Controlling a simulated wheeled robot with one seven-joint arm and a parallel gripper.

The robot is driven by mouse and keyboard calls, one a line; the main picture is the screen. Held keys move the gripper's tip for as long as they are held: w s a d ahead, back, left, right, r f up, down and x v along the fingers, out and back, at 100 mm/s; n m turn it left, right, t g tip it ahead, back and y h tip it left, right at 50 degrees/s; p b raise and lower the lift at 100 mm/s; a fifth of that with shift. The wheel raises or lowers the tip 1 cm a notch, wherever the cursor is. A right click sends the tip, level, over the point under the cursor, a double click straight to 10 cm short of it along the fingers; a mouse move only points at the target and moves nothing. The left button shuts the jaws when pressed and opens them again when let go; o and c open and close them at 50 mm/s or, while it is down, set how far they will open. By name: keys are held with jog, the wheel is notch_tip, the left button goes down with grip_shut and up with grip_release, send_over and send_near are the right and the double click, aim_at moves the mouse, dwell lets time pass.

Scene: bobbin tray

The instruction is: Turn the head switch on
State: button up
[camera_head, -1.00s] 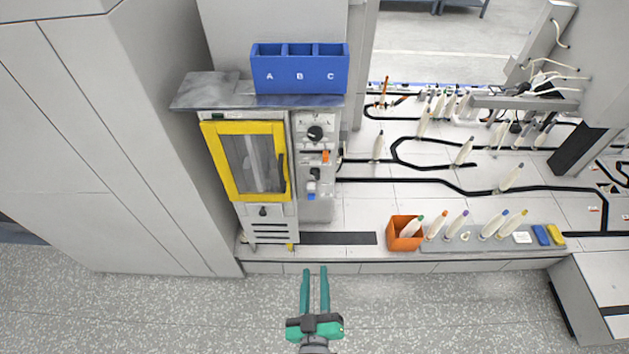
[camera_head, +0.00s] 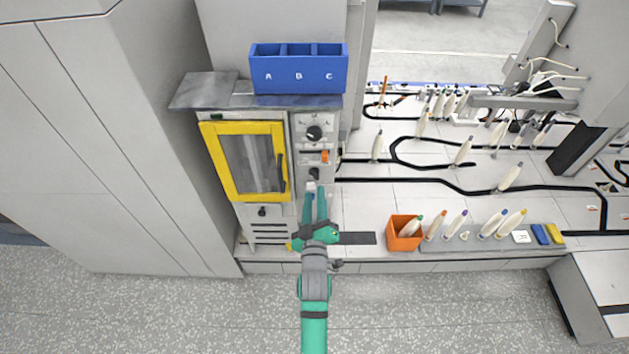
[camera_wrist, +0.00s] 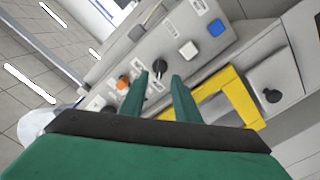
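The control panel (camera_head: 328,205) is a grey upright strip right of the yellow-framed door. It carries a large black knob (camera_head: 314,133), an orange switch (camera_head: 325,157) and a smaller black knob (camera_head: 315,173). I cannot tell which is the head switch; the labels are too small to read. My gripper (camera_head: 315,191) is in front of the panel's lower part, its fingers apart and empty. In the wrist view, the smaller black knob (camera_wrist: 159,66) shows just beyond and between the fingertips (camera_wrist: 158,76); contact is not visible. The orange switch (camera_wrist: 122,82) is left of them.
White (camera_wrist: 188,50) and blue (camera_wrist: 216,27) buttons sit near the smaller knob. The yellow door frame (camera_head: 282,160) is left of the panel. A blue A-B-C bin (camera_head: 299,73) stands on top. An orange box (camera_head: 392,232) with bobbins is at the right.

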aim_at(315, 178)
jog(key=shift+w, duration=3.2)
grip_shut()
